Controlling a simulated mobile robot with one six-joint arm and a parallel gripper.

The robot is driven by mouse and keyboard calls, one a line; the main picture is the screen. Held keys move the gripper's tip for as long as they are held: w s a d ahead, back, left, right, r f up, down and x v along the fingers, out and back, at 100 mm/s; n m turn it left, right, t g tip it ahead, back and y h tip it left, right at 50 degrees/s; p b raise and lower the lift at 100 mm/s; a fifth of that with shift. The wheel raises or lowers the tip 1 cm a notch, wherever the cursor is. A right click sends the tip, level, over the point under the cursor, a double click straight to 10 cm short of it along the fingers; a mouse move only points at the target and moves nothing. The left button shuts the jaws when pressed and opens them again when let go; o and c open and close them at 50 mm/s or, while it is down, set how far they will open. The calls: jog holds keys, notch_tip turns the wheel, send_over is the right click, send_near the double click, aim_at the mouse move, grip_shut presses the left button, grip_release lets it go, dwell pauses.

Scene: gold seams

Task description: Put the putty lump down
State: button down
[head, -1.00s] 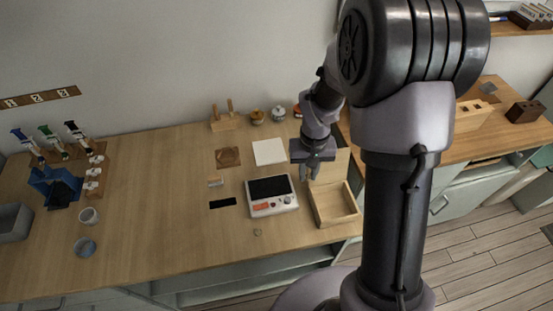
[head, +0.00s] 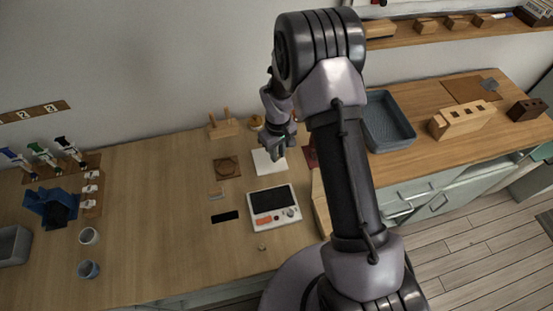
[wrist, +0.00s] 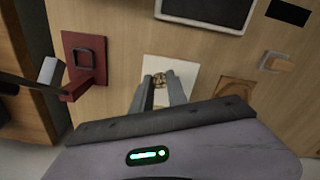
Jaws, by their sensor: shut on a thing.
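My gripper (head: 277,153) is over the white sheet (head: 262,166) at the back of the bench. In the wrist view its two fingers (wrist: 160,88) point at the same sheet (wrist: 186,72). A small brownish lump (wrist: 160,79), which looks like the putty, is between the fingertips, partly hidden by them. I cannot tell from the pictures whether it touches the sheet. In the head view the lump is too small to make out.
The scale (head: 273,207) stands in front of the sheet, and a brown square mat (head: 227,167) lies to its left. A wooden stand (head: 224,128) is behind. A dark red board (wrist: 85,58) with a square frame lies beside the sheet.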

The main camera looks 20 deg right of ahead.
aim_at(278, 165)
notch_tip(278, 165, down, 4)
jog(key=shift+f+b, duration=0.15)
jog(key=shift+b, duration=0.3)
jog(key=shift+f, duration=0.2)
jog(key=c, duration=1.3)
grip_release()
jog(key=shift+r, duration=0.1)
jog(key=shift+r, duration=0.1)
